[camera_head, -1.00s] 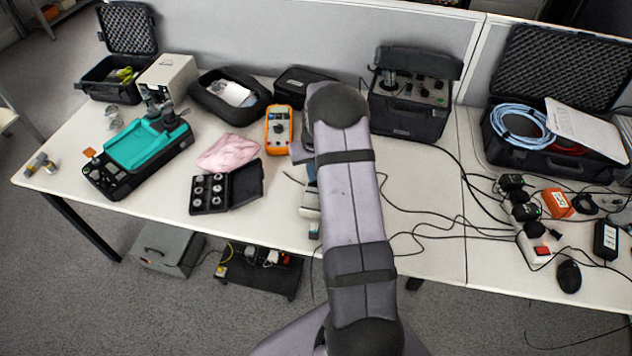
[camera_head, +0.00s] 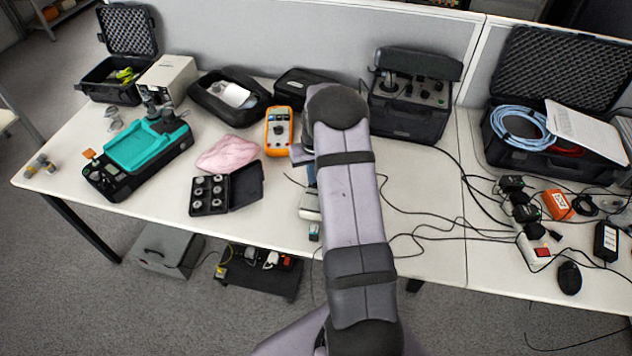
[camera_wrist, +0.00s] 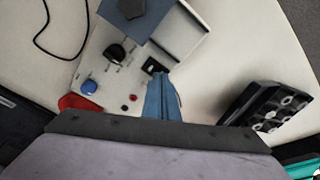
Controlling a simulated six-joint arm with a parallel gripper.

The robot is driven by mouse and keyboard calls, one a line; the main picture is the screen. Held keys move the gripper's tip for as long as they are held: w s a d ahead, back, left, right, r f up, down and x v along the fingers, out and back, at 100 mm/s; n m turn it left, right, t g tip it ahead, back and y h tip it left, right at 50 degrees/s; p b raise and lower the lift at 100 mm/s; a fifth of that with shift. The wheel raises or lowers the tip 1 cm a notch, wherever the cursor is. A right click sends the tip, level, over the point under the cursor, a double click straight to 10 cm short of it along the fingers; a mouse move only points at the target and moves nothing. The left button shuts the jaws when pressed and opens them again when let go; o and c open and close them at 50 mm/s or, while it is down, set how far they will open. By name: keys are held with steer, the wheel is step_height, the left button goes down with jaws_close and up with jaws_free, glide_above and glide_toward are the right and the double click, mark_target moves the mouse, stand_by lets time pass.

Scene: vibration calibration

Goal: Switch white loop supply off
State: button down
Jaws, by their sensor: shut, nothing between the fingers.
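A white instrument panel, likely the loop supply (camera_wrist: 105,75), lies in the wrist view. It bears a large black knob (camera_wrist: 115,53), a blue terminal (camera_wrist: 88,87), small red parts (camera_wrist: 133,97) and a dark rocker-like part (camera_wrist: 153,66). My gripper (camera_wrist: 160,80) has its blue fingers shut and empty, with their tips over the panel close to the dark part. I cannot tell whether they touch it, or its on/off position. In the head view only a white edge of the instrument (camera_head: 308,207) shows; my arm hides the rest and the fingertips.
A black weight case (camera_head: 208,194) stands left of my arm, with a pink cloth (camera_head: 228,153) and an orange multimeter (camera_head: 279,130) behind it. A teal-topped device (camera_head: 145,147) is farther left. Cables cross the table at right.

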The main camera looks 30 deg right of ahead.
step_height(320, 180, up, 6)
steer(key=p, duration=0.3)
steer(key=shift+r+p, duration=0.2)
steer(key=shift+p, duration=0.2)
stand_by(0.3)
steer(key=s+a+r+n, duration=0.1)
steer(key=s+a+r, duration=0.8)
steer(key=a, duration=0.4)
steer(key=s+a+r+n+g, duration=0.1)
steer(key=s+a, duration=0.3)
steer(key=s, duration=0.5)
steer(key=s+a+r+n+g, duration=0.1)
steer(key=s+a, duration=0.4)
steer(key=s, duration=0.3)
step_height(320, 180, down, 43)
steer(key=b, duration=4.3)
steer(key=shift+s+d+f+b, duration=0.15)
steer(key=shift+d+f+b, duration=0.05)
steer(key=shift+d+b, duration=0.1)
